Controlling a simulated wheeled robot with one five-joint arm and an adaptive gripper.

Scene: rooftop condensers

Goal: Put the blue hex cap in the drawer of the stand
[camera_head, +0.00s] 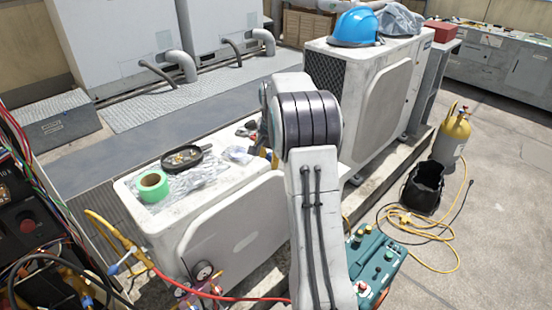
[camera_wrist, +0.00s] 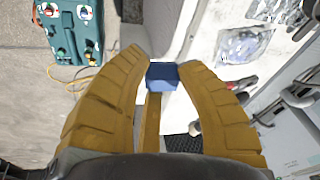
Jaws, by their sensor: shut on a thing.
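My gripper (camera_wrist: 163,74) shows in the wrist view with two yellow-brown fingers closed on a small blue piece, the blue hex cap (camera_wrist: 162,77). The cap sits between the fingertips; its far side is hidden. In the head view my arm hides the gripper and the cap. I cannot make out an open drawer in either view. A grey stand (camera_head: 430,85) with a red box on top is behind the far condenser, but I cannot tell whether it has a drawer.
The near white condenser (camera_head: 240,235) carries green tape (camera_head: 152,186), a black dish (camera_head: 187,157) and plastic bags. The far condenser (camera_head: 375,85) bears a blue helmet (camera_head: 355,27).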

